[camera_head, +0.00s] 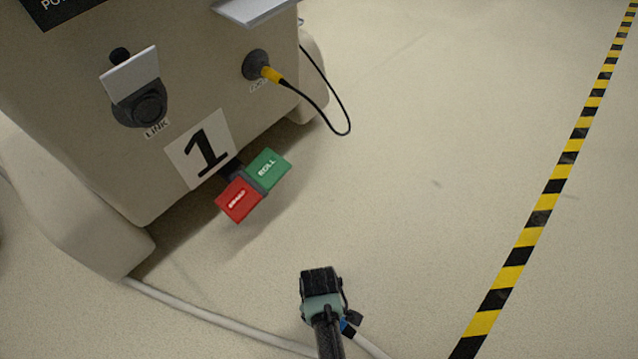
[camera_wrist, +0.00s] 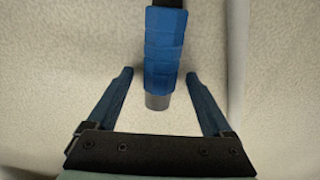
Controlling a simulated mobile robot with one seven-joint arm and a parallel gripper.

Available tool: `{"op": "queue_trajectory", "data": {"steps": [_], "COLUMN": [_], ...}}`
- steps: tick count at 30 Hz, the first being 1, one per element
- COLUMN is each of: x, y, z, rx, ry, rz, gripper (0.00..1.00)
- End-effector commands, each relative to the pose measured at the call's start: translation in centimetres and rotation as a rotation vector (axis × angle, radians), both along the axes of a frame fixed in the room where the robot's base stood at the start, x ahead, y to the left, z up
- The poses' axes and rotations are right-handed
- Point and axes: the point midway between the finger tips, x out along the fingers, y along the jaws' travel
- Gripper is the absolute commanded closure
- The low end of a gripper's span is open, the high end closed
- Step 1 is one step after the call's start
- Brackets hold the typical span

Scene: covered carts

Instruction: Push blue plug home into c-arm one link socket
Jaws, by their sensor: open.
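The blue plug (camera_wrist: 165,50) lies on the floor in the wrist view, its grey tip towards my gripper (camera_wrist: 160,76) and its black end at the top edge. My gripper is open, with one blue finger on each side of the plug and a gap on both sides. In the head view my gripper (camera_head: 321,292) is low over the floor, and only a bit of the plug (camera_head: 346,327) shows beside it. The LINK socket (camera_head: 150,110) is a dark round fitting on cart one (camera_head: 70,100). A pale cover flap (camera_head: 129,73) tilts out above it and hides its upper part.
A yellow plug (camera_head: 271,75) with a black looping cable sits in the cart's other socket. Red (camera_head: 238,200) and green (camera_head: 268,170) pedals stick out low. A white cable (camera_head: 215,319) crosses the floor. Floor is clear up to the striped tape (camera_head: 540,217).

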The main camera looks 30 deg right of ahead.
Motion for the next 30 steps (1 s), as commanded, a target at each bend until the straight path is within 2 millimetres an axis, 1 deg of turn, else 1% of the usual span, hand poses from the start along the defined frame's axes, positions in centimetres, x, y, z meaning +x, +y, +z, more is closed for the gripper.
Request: {"op": "queue_trajectory", "data": {"steps": [1,2,6,11,12,15,25,30], "x": [0.01,0.00,0.00,0.00,0.00,0.00,0.03,0.04], "y": [-0.01,-0.01,-0.01,0.00,0.00,0.00,-0.01,-0.02], "z": [0.05,0.05,0.05,0.04,0.05,0.04,0.11,0.85], "rx": [0.000,0.000,0.000,0.000,0.000,0.000,0.000,-0.001], "ry": [0.000,0.000,0.000,0.000,0.000,0.000,-0.001,-0.001], "rz": [0.000,0.000,0.000,0.000,0.000,0.000,0.000,0.000], "gripper": [0.17,0.22,0.48,0.76,0.84,1.00,1.00,1.00]}}
